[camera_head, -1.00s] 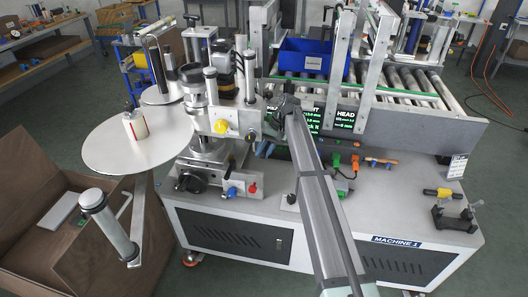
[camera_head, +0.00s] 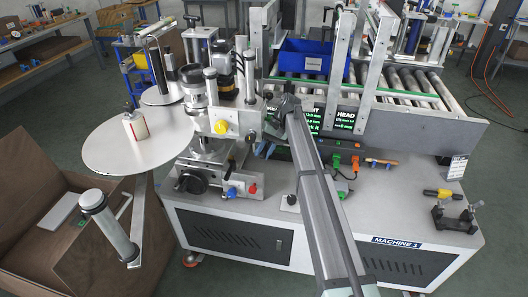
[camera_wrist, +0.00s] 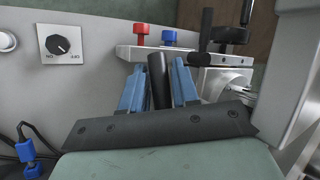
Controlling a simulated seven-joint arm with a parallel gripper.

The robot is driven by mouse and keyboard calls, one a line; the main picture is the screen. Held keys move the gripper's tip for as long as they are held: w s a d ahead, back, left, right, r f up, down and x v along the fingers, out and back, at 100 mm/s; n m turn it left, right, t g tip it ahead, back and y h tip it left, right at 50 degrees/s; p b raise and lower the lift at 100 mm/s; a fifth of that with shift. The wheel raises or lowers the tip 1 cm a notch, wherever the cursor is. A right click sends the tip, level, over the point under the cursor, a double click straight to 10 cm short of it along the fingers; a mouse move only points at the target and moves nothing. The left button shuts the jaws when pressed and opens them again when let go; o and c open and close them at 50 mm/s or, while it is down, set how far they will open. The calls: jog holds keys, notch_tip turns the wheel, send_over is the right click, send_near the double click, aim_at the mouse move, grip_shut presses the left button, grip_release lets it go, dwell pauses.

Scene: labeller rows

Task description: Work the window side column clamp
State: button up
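My gripper (camera_wrist: 158,68) has two blue fingers standing on either side of a black round handle (camera_wrist: 159,84) in the wrist view. Narrow gaps seem to show between the handle and the fingers, so I see no firm grip. The handle's lower end is hidden behind my gripper's dark front plate. In the head view my gripper (camera_head: 264,150) is beside the labeller's column assembly (camera_head: 205,145), right of the yellow knob (camera_head: 221,127). My wrist hides the handle there. I cannot tell from the frames which part is the window side clamp.
A red knob (camera_wrist: 141,31) and a blue knob (camera_wrist: 169,38) sit on a metal bar beyond my fingertips. Black levers (camera_wrist: 206,33) stand right of them. A rotary switch (camera_wrist: 63,44) is at left. The conveyor (camera_head: 405,80) and blue bin (camera_head: 312,61) lie behind my arm.

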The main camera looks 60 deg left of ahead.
jog(key=shift+f, duration=0.1)
jog(key=shift+f+t+y, duration=0.25)
jog(key=shift+t+y, duration=0.25)
jog(key=shift+t, duration=0.2)
jog(key=w+d+r+t+y, duration=0.2)
jog(key=r, duration=0.3)
jog(key=w+d+r+t+y, duration=0.2)
jog(key=r, duration=0.4)
jog(key=d+f+m+t+h, duration=0.1)
jog(key=d+f+m+h, duration=0.1)
jog(key=d+f, duration=2.1)
jog(key=shift+w+d+f+t+h, duration=0.25)
jog(key=shift+d+t+h, duration=0.2)
jog(key=shift+d, duration=0.4)
jog(key=shift+s, duration=0.1)
